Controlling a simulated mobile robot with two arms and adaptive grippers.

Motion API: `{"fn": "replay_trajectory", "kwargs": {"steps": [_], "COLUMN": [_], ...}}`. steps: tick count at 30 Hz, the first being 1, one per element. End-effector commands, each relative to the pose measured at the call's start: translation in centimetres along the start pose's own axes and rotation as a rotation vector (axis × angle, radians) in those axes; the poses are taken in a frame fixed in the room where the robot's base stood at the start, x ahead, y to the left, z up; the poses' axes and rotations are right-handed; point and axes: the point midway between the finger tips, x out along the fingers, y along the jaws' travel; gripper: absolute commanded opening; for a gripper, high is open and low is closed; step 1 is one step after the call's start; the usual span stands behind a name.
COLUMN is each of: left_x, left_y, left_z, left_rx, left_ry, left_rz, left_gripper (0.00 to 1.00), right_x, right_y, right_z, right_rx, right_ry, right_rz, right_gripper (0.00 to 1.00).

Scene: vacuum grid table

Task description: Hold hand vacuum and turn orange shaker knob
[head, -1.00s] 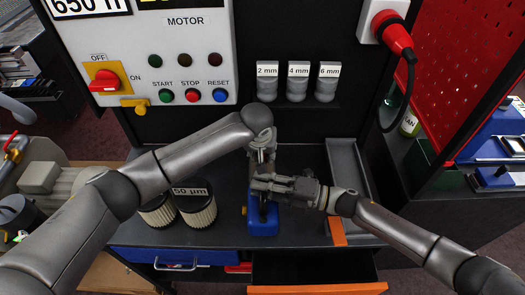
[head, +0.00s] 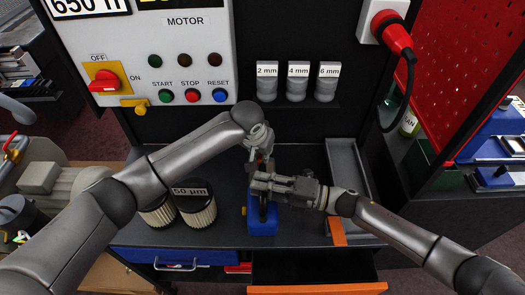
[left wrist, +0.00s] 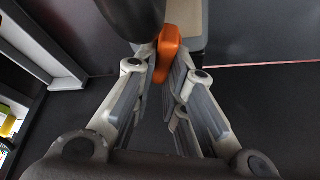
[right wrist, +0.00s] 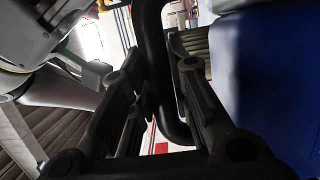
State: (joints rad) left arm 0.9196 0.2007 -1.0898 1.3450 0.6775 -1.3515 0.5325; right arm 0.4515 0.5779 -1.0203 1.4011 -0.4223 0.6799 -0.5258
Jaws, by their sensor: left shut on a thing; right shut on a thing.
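The hand vacuum has a blue body (head: 263,224) standing on the dark table. It shows as a blue surface in the right wrist view (right wrist: 275,75). My right gripper (head: 264,186) is shut on its black handle, which runs between the fingers in the right wrist view (right wrist: 155,70). The orange knob (left wrist: 168,45) lies between the fingertips of my left gripper (left wrist: 165,72), which is shut on it. In the head view my left gripper is just above and behind my right one, and the knob is mostly hidden.
Two round filters (head: 197,208), one labelled 50 µm, stand left of the vacuum. A grey tray (head: 345,170) lies to the right. Labelled jars (head: 297,83) stand on a back shelf. An open drawer with an orange edge (head: 318,289) is in front.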

Motion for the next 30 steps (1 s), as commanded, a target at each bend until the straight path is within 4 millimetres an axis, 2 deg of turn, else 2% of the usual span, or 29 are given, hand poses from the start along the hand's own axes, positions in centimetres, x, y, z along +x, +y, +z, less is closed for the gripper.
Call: {"fn": "replay_trajectory", "kwargs": {"steps": [30], "left_x": [0.02], "left_y": [0.55], "left_z": [0.38], "left_rx": [0.869], "left_ry": [-0.005], "left_rz": [0.364], "left_gripper": [0.00], "right_x": [-0.03], "right_y": [-0.17], "right_z": [-0.07], "right_rx": [0.005], "right_ry": [0.000], "right_rz": [-0.002], "right_gripper": [0.00]}}
